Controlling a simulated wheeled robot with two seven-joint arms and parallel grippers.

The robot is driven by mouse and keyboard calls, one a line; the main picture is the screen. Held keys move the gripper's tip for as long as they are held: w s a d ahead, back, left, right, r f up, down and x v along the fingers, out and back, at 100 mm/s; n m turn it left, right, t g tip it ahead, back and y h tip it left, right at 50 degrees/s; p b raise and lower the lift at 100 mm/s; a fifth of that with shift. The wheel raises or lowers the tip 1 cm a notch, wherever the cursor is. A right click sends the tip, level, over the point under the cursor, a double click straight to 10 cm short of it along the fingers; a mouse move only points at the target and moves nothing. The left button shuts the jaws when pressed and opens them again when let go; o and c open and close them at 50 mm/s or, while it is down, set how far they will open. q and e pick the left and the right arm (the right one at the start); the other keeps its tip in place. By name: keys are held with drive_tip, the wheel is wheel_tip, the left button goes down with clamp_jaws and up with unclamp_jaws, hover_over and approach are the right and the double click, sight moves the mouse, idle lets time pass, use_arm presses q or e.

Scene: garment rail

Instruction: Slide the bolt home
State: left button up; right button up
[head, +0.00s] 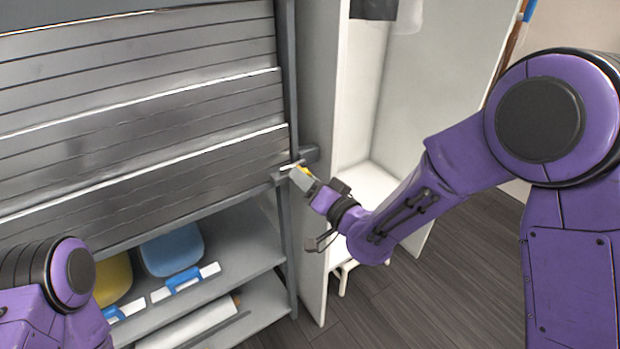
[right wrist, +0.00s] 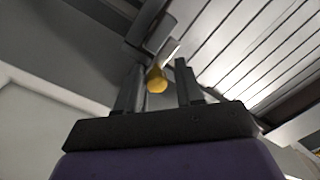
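A grey slatted roller shutter (head: 140,125) is lowered partway over a shelf unit. At its lower right edge is a small metal bolt (head: 290,167) with a yellow knob (right wrist: 157,80), by a grey bracket on the frame post. My right gripper (head: 303,176) is at the knob and partly hides it in the head view. In the right wrist view its two fingers (right wrist: 158,85) stand apart, with the knob between them and a gap on each side. How far the bolt sits in its bracket is unclear. My left arm shows at lower left, its gripper out of view.
Below the shutter, shelves (head: 235,245) hold a blue container (head: 172,250), a yellow container (head: 113,279) and a white roll (head: 190,326). A white open cabinet (head: 365,180) stands right of the frame post, close to my right forearm. Dark floor is clear at lower right.

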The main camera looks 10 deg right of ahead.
drive_tip(key=shift+d, duration=0.3)
drive_tip(key=p+v, duration=0.6)
drive_tip(key=v, duration=0.4)
drive_tip(key=shift+s+p, duration=0.25)
drive_tip(key=shift+p, duration=0.1)
